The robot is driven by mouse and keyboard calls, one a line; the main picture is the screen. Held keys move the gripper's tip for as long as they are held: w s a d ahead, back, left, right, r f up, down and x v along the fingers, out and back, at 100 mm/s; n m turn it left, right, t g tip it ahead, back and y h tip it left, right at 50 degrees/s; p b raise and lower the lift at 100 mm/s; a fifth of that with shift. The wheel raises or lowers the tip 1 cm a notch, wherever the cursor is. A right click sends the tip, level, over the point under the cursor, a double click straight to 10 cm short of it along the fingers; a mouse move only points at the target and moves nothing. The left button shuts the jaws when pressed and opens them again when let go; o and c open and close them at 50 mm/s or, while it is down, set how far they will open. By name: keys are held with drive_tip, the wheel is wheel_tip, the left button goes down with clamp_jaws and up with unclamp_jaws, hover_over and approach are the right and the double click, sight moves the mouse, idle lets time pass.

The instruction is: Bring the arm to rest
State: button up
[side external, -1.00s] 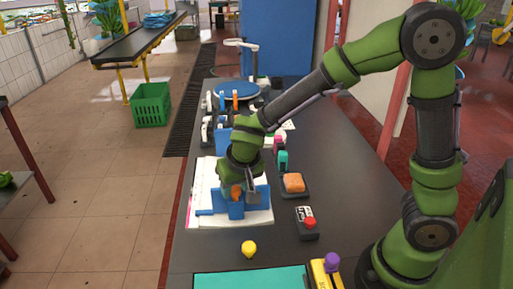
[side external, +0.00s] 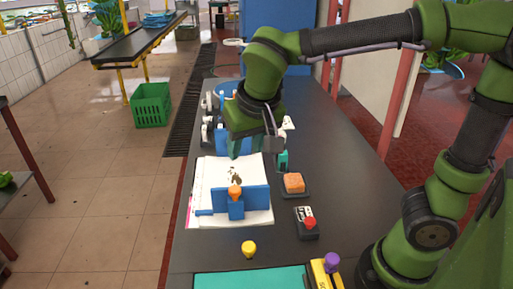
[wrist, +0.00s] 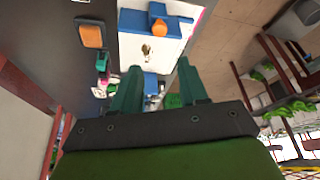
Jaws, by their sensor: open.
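My gripper (side external: 243,147) is raised above the far part of the paper pad (side external: 202,190) in the side external view. In the wrist view its two green fingers (wrist: 158,84) stand wide apart with nothing between them. A blue holder (side external: 258,198) with an orange-topped piece (side external: 235,192) rests on the near part of the pad, clear of my gripper. The holder (wrist: 133,22) and the orange top (wrist: 159,29) also show in the wrist view.
An orange block (side external: 294,182) on a dark base and a red-button box (side external: 308,222) lie right of the pad. A yellow knob (side external: 249,248) and a teal mat (side external: 250,279) are at the near end. The right side of the dark table (side external: 355,175) is clear.

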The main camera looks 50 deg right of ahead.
idle(0.3)
drive_tip(key=s+d+f+t+y, duration=0.1)
drive_tip(key=s+d+t+y, duration=0.2)
drive_tip(key=s+d, duration=0.4)
drive_tip(key=shift+s+d+f+y, duration=0.15)
drive_tip(key=shift+s+f+y, duration=0.2)
drive_tip(key=shift+s, duration=0.8)
